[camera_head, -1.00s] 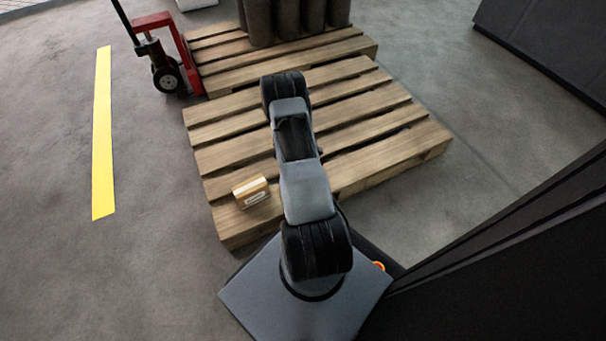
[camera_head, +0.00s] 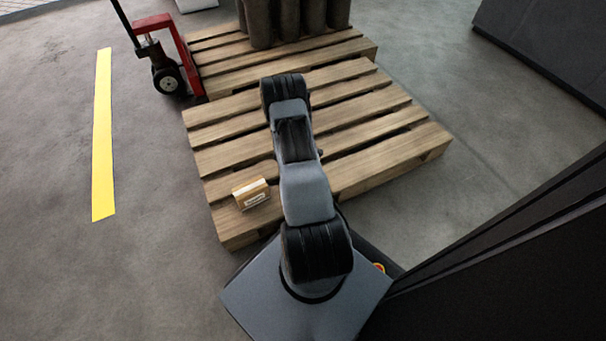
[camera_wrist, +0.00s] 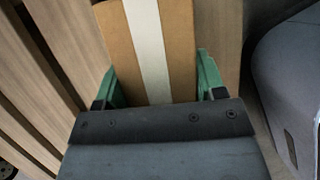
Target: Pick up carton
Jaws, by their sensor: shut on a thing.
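The carton (camera_head: 251,194) is a small brown box with a white label, on the near left part of the wooden pallet (camera_head: 228,158). In the wrist view the carton (camera_wrist: 181,50) shows close up with a pale strip down its middle. My gripper (camera_wrist: 157,84) has a green finger on each side of the carton and is shut on it. In the head view my arm hides the gripper. I cannot tell whether the carton is clear of the slats.
A red pallet jack (camera_head: 178,55) stands at the far left. Several dark cylinders (camera_head: 289,18) stand on a second pallet (camera_head: 213,72) behind. A dark cabinet (camera_head: 500,260) is close on the right. The floor by the yellow line (camera_head: 103,140) is clear.

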